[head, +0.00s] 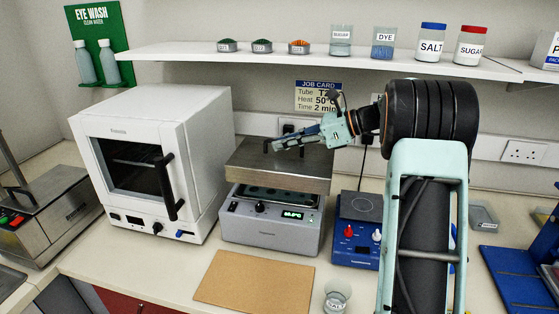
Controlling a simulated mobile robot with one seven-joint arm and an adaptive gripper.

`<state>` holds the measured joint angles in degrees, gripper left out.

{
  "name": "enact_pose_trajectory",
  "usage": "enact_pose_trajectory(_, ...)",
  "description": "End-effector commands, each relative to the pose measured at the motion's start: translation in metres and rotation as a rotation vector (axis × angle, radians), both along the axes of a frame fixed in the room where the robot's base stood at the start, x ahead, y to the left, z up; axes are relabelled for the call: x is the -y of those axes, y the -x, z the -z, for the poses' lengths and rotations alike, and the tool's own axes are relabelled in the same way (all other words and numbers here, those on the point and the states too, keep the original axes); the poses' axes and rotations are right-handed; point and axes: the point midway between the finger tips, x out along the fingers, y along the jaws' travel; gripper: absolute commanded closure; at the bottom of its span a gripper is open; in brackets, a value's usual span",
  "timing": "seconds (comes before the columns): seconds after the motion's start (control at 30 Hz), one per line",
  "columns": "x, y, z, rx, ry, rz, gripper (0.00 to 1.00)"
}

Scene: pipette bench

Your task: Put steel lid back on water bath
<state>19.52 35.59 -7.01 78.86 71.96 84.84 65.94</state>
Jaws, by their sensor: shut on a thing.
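The water bath (272,232) is a grey box with a dial and a lit display on its front, standing mid-bench. The steel lid (290,172) is a flat brushed-metal slab above the bath. A gap at the front shows the dark top of the bath with its holes, so the lid is raised there. My gripper (272,147) reaches in from the right and is shut on the lid's dark handle, which it partly hides. The back edge of the bath is hidden under the lid, so I cannot tell whether they touch there.
A white oven (205,115) stands close on the left. A blue hotplate unit (355,238) is close on the right. A brown board (255,282) and a glass beaker (337,298) are in front. A shelf (180,54) with jars runs above.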

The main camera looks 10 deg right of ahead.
Motion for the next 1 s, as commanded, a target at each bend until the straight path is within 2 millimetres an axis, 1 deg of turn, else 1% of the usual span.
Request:
enact_pose_trajectory(0.03, -0.001, -0.010, 0.002, 0.002, -0.001, -0.003, 1.00)
enact_pose_trajectory(0.1, -0.001, -0.020, 0.010, 0.000, -0.002, -0.001, 1.00)
enact_pose_trajectory(0.2, -0.001, -0.033, 0.028, -0.002, -0.002, -0.001, 1.00)
enact_pose_trajectory(0.4, -0.001, -0.053, 0.050, 0.001, -0.002, -0.001, 1.00)
enact_pose_trajectory(0.67, -0.001, -0.062, 0.061, 0.003, -0.002, 0.000, 1.00)
enact_pose_trajectory(0.73, -0.001, -0.065, 0.066, 0.001, -0.003, 0.000, 1.00)
enact_pose_trajectory(0.9, -0.001, -0.064, 0.091, 0.000, -0.002, -0.001, 1.00)
enact_pose_trajectory(1.0, -0.001, -0.065, 0.094, 0.004, -0.002, 0.000, 1.00)
